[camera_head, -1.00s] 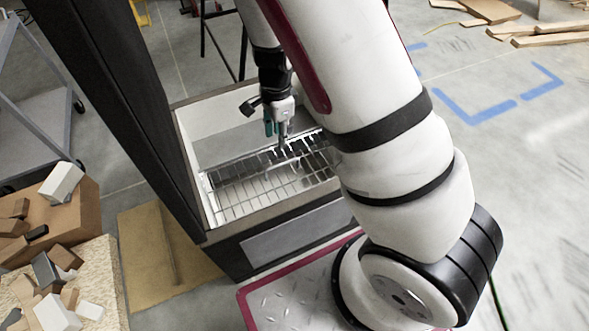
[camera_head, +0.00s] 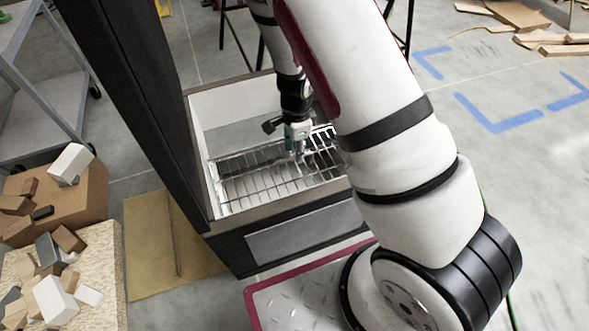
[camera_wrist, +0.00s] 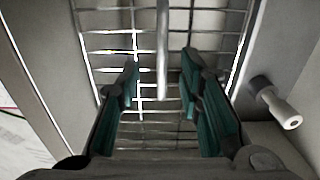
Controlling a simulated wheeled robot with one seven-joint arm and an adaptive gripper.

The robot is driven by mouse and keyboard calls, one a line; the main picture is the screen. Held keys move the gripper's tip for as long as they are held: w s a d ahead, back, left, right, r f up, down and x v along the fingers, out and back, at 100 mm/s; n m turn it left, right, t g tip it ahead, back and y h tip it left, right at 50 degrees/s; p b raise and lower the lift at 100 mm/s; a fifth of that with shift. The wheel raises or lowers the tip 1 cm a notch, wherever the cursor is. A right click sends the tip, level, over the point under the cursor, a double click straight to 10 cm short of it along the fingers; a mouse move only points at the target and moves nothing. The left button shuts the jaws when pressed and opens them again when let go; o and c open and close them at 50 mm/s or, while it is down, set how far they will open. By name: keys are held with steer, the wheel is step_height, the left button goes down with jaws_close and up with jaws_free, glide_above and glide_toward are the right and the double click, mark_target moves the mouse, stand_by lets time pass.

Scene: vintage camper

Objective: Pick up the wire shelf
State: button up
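The wire shelf (camera_head: 250,188) is a silvery metal grid lying inside an open, light-lined box in the head view. In the wrist view its wires (camera_wrist: 150,118) run below and between my fingers. My gripper (camera_wrist: 160,66) is open, with its two teal fingers well apart. A thick pale rod (camera_wrist: 162,45) shows in the gap between them, and I cannot tell whether the fingers touch anything. In the head view my gripper (camera_head: 298,152) is down inside the box over the right part of the shelf. My arm hides the box's right end.
The box has dark outer walls and a pale rim (camera_head: 268,213). A tall dark panel (camera_head: 140,100) rises at its left. A small knob (camera_wrist: 290,120) sticks out at the right in the wrist view. Wood blocks (camera_head: 60,300) lie at lower left; blue-taped floor (camera_head: 500,122) is clear at right.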

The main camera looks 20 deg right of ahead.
steer(key=b, duration=0.2)
glide_above(295, 163)
steer(key=s, duration=0.2)
steer(key=f, duration=0.4)
steer(key=shift+w+a, duration=0.2)
steer(key=shift+a, duration=0.2)
jaws_close()
